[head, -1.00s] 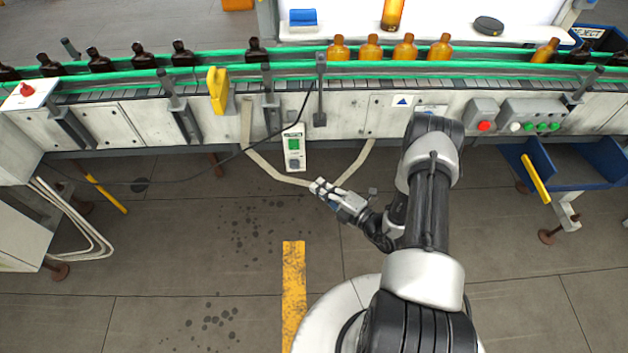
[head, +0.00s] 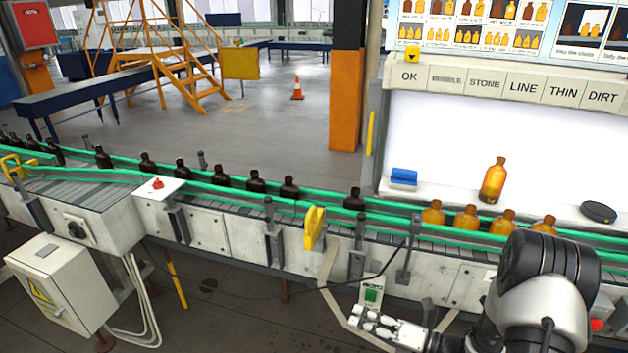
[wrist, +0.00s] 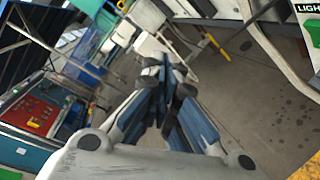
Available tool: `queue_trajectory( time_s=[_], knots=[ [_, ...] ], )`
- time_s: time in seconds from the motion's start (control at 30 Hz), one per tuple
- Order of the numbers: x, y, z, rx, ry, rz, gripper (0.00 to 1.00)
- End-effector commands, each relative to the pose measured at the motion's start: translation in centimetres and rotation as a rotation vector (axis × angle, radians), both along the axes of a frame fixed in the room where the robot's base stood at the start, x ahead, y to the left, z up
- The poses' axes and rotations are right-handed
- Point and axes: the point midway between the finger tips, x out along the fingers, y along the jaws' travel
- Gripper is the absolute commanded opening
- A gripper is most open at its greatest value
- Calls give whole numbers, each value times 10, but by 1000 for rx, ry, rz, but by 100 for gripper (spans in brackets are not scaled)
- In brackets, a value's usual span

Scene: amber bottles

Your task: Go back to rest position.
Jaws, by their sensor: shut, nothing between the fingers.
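My gripper (head: 362,318) is low in the head view, in front of the conveyor's side panels and below the belt. It is shut and empty. In the wrist view my gripper (wrist: 168,66) shows its fingers together, with floor and machinery beyond. My arm stands at the lower right of the head view. Dark bottles (head: 255,182) stand in a row on the conveyor (head: 225,235). Lighter amber bottles (head: 466,218) stand further right on it, partly behind my arm. One amber bottle (head: 493,180) stands tilted on the white ledge, apart from my gripper.
A light panel (head: 440,140) with labels above it rises behind the belt. A blue block (head: 403,176) and a black disc (head: 598,211) lie on its ledge. A yellow handle (head: 314,228) juts from the conveyor front. A grey cabinet (head: 62,285) stands lower left.

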Motion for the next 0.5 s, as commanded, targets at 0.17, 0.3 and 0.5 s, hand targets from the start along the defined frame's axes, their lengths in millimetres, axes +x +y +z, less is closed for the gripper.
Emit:
queue_trajectory(
  time_s=[0.17, 0.3, 0.5],
  knots=[
    [-38, 45, 74, -266, -284, 330, 0],
    [-81, 68, 112, -468, -517, 583, 0],
    [-144, 77, 149, -748, -868, 945, 0]
  ],
)
